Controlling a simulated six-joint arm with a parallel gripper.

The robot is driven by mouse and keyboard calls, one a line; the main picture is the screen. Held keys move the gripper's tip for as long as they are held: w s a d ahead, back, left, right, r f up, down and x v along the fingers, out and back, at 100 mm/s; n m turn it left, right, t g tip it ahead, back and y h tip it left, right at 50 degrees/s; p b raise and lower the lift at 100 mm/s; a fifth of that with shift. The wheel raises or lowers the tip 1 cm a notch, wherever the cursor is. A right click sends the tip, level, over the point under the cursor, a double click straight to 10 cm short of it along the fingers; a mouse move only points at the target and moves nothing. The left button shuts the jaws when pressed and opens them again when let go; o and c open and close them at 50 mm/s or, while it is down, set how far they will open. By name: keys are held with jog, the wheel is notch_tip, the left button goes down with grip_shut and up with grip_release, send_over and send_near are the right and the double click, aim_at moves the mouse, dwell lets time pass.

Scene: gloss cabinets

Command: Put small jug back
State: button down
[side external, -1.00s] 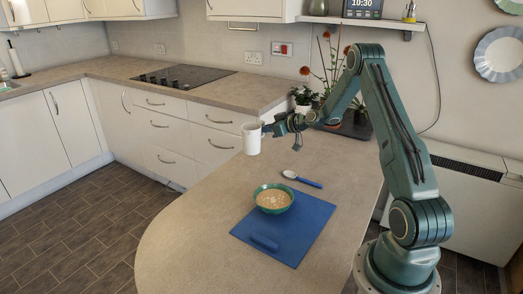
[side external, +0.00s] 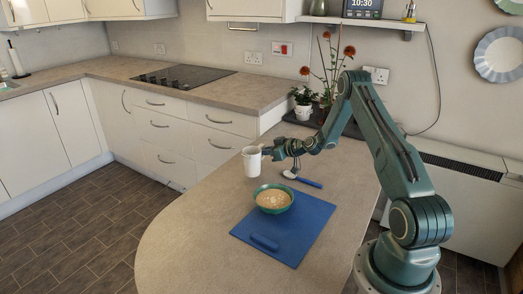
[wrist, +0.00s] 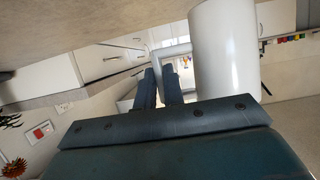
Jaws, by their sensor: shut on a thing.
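The small jug (side external: 252,163) is white and upright at the far-left edge of the peninsula worktop, beyond the bowl. In the side view its base is at or just above the worktop; I cannot tell if it touches. My gripper (side external: 269,151) comes at it from the right and is shut on its handle. In the wrist view the white jug (wrist: 224,50) fills the upper middle, and the fingers (wrist: 159,87) close at the handle on its left side.
A green bowl (side external: 273,199) of food stands on a blue mat (side external: 306,228) nearer the camera. A blue-handled spoon (side external: 302,180) lies right of the jug. Potted plants (side external: 303,98) stand on a dark tray by the wall. The worktop's near left part is clear.

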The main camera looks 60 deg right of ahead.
jog(key=shift+f, duration=1.45)
jog(key=shift+f, duration=0.1)
jog(key=c, duration=1.5)
grip_release()
jog(key=shift+f, duration=0.1)
jog(key=shift+v, duration=3.8)
jog(key=shift+w, duration=0.1)
